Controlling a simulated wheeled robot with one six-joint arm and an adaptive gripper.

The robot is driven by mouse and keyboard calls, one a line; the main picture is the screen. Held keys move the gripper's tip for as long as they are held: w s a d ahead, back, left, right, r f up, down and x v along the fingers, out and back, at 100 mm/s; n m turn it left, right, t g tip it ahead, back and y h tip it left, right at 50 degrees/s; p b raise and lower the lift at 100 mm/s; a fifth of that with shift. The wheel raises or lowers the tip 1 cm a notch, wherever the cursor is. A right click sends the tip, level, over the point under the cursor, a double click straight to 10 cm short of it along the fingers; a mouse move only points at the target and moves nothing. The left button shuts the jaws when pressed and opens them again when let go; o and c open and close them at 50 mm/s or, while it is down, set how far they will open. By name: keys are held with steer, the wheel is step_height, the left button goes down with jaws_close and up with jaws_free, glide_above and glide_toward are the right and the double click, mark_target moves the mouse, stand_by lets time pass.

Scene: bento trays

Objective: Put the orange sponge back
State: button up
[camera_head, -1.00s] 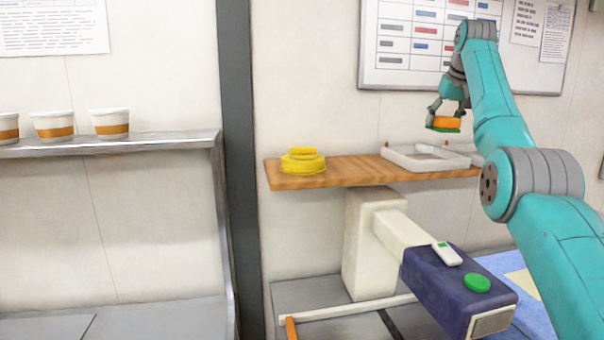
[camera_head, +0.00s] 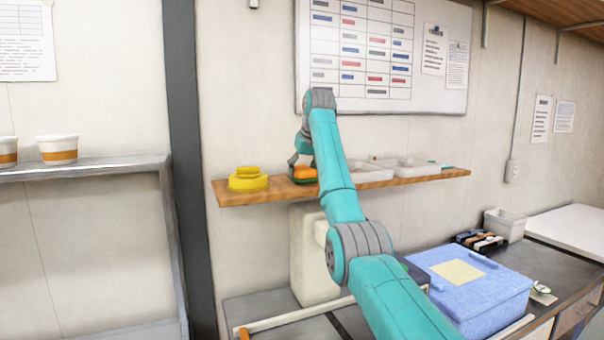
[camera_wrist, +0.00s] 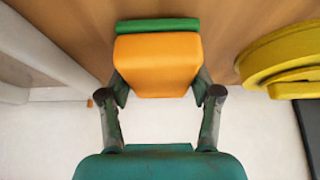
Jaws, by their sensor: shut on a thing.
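The orange sponge (camera_wrist: 157,62) has a green layer along one side. My gripper (camera_wrist: 158,92) is shut on it, with one finger on each side. In the head view the sponge (camera_head: 304,174) is at the wooden shelf (camera_head: 225,196), between the yellow round thing and the white trays. My gripper (camera_head: 302,160) is above it there, partly hidden behind my arm. The sponge is at or very near the shelf top; I cannot tell if it touches.
A yellow stacked round thing (camera_head: 248,180) stands to the left on the shelf; it also shows in the wrist view (camera_wrist: 285,60). White trays (camera_head: 418,165) stand to the right. Below are a blue box (camera_head: 490,290) and a white bin (camera_head: 505,225).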

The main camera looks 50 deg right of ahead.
steer(key=shift+s+d+f, duration=0.1)
steer(key=shift+f, duration=0.35)
steer(key=shift+f, duration=0.15)
steer(key=o, duration=1)
